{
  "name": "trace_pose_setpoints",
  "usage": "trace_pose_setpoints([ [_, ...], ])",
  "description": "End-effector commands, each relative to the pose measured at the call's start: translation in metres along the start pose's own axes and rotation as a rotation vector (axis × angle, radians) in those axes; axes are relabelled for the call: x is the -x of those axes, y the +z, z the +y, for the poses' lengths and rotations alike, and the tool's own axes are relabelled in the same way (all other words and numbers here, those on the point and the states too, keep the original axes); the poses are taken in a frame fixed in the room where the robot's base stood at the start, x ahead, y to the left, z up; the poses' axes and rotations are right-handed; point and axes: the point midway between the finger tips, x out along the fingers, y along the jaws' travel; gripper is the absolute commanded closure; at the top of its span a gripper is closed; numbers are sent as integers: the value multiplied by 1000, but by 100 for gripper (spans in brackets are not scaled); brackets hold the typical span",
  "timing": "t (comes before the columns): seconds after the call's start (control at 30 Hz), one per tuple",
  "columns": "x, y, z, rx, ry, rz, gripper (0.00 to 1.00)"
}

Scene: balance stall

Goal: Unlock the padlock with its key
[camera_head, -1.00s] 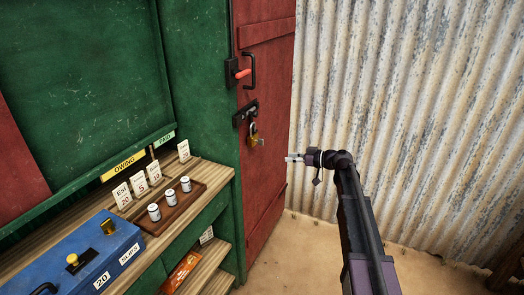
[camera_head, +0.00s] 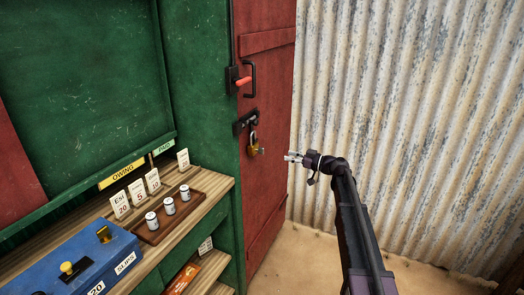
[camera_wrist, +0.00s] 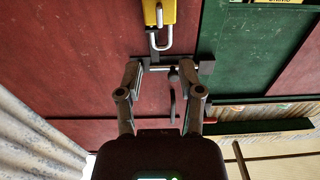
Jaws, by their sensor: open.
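The brass padlock (camera_head: 253,148) hangs from the black hasp (camera_head: 245,121) on the red door. In the wrist view the yellow padlock body (camera_wrist: 168,12) is cut off at the top edge, with its grey shackle (camera_wrist: 160,42) below it. A small silver piece (camera_head: 261,151) sticks out from the padlock; it looks like the key, but I cannot be sure. I cannot tell whether the shackle is locked. My gripper (camera_head: 291,157) is open and empty, to the right of the padlock and apart from it. Its two spread fingers (camera_wrist: 160,71) frame the hasp in the wrist view.
A black door handle (camera_head: 250,78) and a red-tipped lever (camera_head: 243,81) are above the hasp. A corrugated metal wall (camera_head: 400,100) stands at the right. The wooden counter (camera_head: 218,183) at the left holds a blue box (camera_head: 75,262) and white tins (camera_head: 169,206).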

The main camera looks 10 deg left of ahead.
Motion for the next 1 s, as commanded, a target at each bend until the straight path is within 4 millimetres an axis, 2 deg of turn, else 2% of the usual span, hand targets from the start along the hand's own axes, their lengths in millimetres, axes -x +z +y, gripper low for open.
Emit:
trace_pose_setpoints([
  [0.7,-100,0,1,0,-1,0,51],
  [1.0,-123,0,1,0,1,0,51],
])
